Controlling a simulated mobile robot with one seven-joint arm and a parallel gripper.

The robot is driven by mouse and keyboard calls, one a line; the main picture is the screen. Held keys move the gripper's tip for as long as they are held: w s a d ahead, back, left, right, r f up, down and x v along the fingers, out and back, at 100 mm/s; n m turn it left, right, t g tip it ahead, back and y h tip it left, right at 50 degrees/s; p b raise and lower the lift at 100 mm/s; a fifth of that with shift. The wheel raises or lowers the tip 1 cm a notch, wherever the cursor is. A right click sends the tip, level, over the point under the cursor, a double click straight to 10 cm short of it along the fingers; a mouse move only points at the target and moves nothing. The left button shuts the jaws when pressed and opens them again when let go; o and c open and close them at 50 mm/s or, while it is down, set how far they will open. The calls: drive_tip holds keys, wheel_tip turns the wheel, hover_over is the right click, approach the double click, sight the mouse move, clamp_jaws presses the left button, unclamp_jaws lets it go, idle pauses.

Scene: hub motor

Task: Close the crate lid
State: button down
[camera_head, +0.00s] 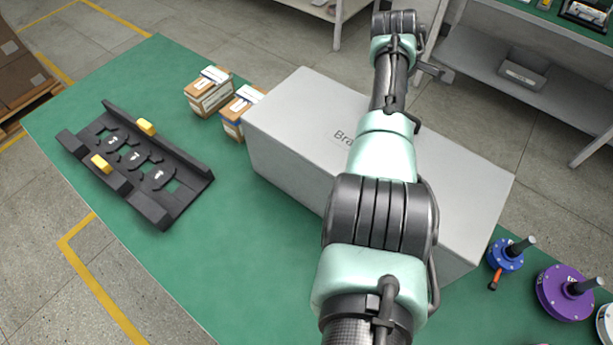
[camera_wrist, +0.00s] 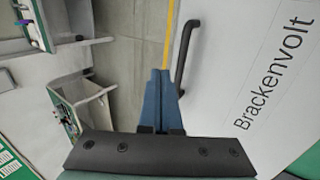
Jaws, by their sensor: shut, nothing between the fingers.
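The crate (camera_head: 285,165) is a long pale grey box on the green table. Its lid (camera_head: 300,100) covers the top and looks flat in the head view, partly hidden by my arm; I cannot tell whether it is fully seated. In the wrist view the lid (camera_wrist: 225,110) fills the right side, with the word "Brackenvolt" and a dark bar handle (camera_wrist: 185,50) at its edge. My gripper (camera_wrist: 160,75) has blue fingers held together and empty, beside the lid's edge and left of the handle. Contact with the lid cannot be told. The fingers are not clear in the head view.
A black slotted fixture (camera_head: 190,165) with yellow blocks lies at the left of the table (camera_head: 230,270). Two small cartons (camera_head: 208,95) stand beside the crate. Blue (camera_head: 507,258) and purple (camera_head: 563,295) hubs sit at the right. Shelving (camera_head: 500,75) stands behind, across open floor.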

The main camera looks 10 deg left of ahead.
drive_tip(key=shift+s+b+x, duration=0.1)
drive_tip(key=shift+b+x, duration=0.7)
drive_tip(key=shift+b, duration=0.35)
drive_tip(key=shift+s+b+x, duration=0.15)
drive_tip(key=shift+b+x, duration=0.7)
drive_tip(key=shift+b, duration=0.3)
drive_tip(key=shift+a+f, duration=0.1)
drive_tip(key=shift+f, duration=0.1)
drive_tip(key=shift+r, duration=0.1)
